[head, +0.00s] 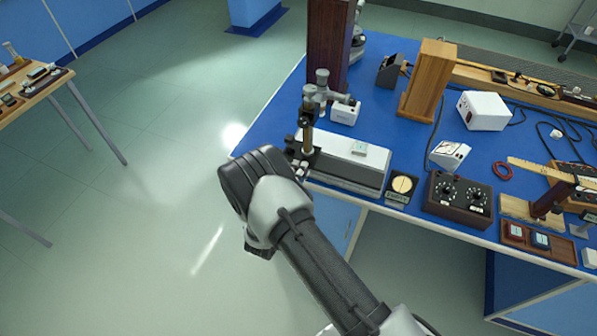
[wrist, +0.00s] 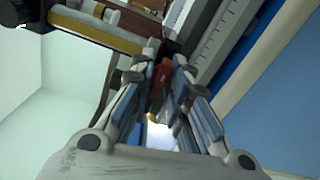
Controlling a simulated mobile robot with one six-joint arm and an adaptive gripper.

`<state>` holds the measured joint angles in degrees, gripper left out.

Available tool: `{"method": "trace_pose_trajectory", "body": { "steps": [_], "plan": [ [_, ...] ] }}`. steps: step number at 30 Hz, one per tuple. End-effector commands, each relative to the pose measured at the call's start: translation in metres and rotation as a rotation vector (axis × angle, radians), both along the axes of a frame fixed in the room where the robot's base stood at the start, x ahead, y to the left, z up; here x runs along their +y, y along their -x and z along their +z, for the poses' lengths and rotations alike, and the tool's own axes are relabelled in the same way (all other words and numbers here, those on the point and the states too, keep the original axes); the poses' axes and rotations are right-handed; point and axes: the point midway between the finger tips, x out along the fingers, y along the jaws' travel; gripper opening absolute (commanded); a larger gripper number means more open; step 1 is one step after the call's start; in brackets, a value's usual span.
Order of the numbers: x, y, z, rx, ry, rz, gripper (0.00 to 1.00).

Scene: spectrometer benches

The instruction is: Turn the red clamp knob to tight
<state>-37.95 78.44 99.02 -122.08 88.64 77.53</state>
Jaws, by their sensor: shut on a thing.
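The red clamp knob (wrist: 161,78) shows in the wrist view, partly covered by my fingers. My gripper (wrist: 162,72) is shut on it, with one finger on each side. In the head view my wrist covers the knob. The microscope-like instrument (head: 308,115) stands upright at the bench's near left corner, beside a long grey-white box (head: 345,172). In the wrist view a brass tube (wrist: 95,30) lies up and left of the knob. Any mark for tight or loose is not readable.
The blue bench (head: 375,85) carries a dark dial box (head: 459,196), a round-dial meter (head: 402,186), a wooden block (head: 428,80) and a white box (head: 484,110) to the right. Open floor (head: 150,120) lies left of the bench. Another table (head: 30,84) stands at the far left.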

Motion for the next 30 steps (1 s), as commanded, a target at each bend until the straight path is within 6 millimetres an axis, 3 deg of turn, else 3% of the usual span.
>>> {"method": "trace_pose_trajectory", "body": {
  "steps": [3,4,13,24,30],
  "plan": [
    [0.0,0.0,0.001,-0.001,0.0,-0.001,0.0],
    [0.0,0.0,0.001,-0.001,0.0,-0.001,0.17],
    [0.0,0.0,0.0,-0.001,0.001,-0.001,0.37],
    [0.001,0.002,0.0,0.001,0.002,0.001,0.38],
    [0.012,0.027,0.0,0.003,0.003,0.005,0.38]
  ]
}}
